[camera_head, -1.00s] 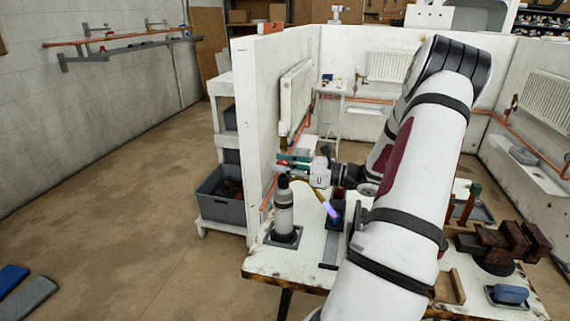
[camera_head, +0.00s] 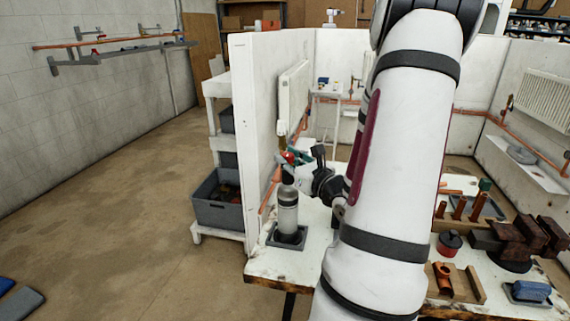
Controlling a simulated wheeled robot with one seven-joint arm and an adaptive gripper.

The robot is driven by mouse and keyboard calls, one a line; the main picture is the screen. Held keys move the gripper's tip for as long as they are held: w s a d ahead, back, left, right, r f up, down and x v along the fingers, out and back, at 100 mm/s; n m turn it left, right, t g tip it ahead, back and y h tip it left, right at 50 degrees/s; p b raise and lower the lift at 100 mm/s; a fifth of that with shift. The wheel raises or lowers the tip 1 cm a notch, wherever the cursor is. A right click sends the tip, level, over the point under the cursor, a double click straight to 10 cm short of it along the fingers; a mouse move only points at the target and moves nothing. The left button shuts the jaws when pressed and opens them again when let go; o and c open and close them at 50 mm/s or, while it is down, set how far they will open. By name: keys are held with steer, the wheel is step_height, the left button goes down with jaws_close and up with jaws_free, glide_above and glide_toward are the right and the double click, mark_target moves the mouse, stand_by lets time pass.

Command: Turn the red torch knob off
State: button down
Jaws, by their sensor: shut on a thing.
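The torch (camera_head: 287,213) is a grey canister standing upright in a square holder on the left of the white bench. A small red part (camera_head: 288,157), likely the torch knob, shows at the fingertips above the canister.
A white partition wall (camera_head: 285,75) with a radiator rises close behind the torch. A vise (camera_head: 508,242), copper pipes and a wooden block lie on the bench's right side. A grey crate (camera_head: 221,210) stands on shelves at left.

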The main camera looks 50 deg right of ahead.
mark_target(288, 154)
stand_by(0.3)
steer(key=c, duration=1.3)
jaws_free()
step_height(288, 154, up, 10)
